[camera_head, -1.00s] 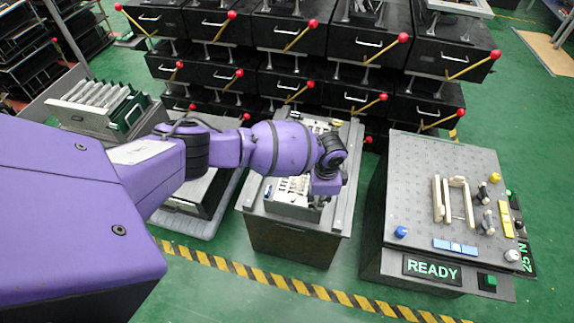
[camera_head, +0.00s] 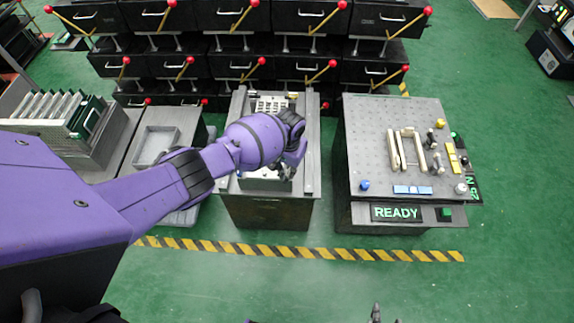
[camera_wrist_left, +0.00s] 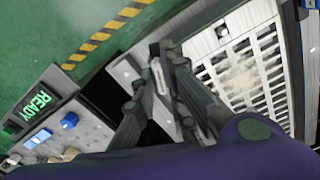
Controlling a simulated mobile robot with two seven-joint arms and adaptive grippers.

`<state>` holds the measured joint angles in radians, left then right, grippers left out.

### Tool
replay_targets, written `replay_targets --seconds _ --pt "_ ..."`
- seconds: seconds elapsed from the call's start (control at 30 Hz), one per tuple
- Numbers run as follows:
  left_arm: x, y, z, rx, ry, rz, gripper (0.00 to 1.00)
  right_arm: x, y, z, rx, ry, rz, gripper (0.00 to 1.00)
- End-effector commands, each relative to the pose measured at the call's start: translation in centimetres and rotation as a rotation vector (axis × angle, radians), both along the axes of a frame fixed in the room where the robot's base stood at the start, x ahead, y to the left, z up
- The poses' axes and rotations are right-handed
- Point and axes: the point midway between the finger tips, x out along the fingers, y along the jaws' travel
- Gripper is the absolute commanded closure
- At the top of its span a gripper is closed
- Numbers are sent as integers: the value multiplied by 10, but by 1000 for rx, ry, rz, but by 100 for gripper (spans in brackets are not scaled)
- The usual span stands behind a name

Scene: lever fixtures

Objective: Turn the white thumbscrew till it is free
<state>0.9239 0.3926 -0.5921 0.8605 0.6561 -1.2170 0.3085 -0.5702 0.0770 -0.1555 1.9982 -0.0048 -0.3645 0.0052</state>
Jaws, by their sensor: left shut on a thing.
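My left gripper (camera_head: 290,172) reaches down at the front right corner of the middle bench's unit in the head view. In the left wrist view my left gripper (camera_wrist_left: 154,80) has its dark fingers closed about a small pale piece (camera_wrist_left: 158,74), which looks like the white thumbscrew; the fingers hide most of it. The pale slotted unit (camera_wrist_left: 248,62) lies beside the fingers, with a small round knob (camera_wrist_left: 222,31) at its corner. Grey tips at the bottom edge of the head view look like my right gripper (camera_head: 386,317), mostly cut off.
The right bench (camera_head: 375,130) bears pale bars (camera_head: 405,148), a blue knob (camera_head: 364,185), a white knob (camera_head: 461,188) and a READY sign (camera_head: 397,213). A card rack (camera_head: 60,130) and an empty tray (camera_head: 157,145) stand left. Black drawers with red-knobbed levers line the back.

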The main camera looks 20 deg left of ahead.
Motion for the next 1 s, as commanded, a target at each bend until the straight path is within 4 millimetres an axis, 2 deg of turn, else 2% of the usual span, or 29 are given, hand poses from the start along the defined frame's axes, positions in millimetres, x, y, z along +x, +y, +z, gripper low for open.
replay_targets --seconds 0.03,0.43,1.0 --pt "6 -3 7 -6 -11 40 100 1 0 4 -1 -3 -1 60" --pt "6 -2 6 -5 -12 298 100 -2 0 9 1 0 -2 60" --pt "7 -1 5 -3 -16 378 100 3 2 12 5 -6 2 60"
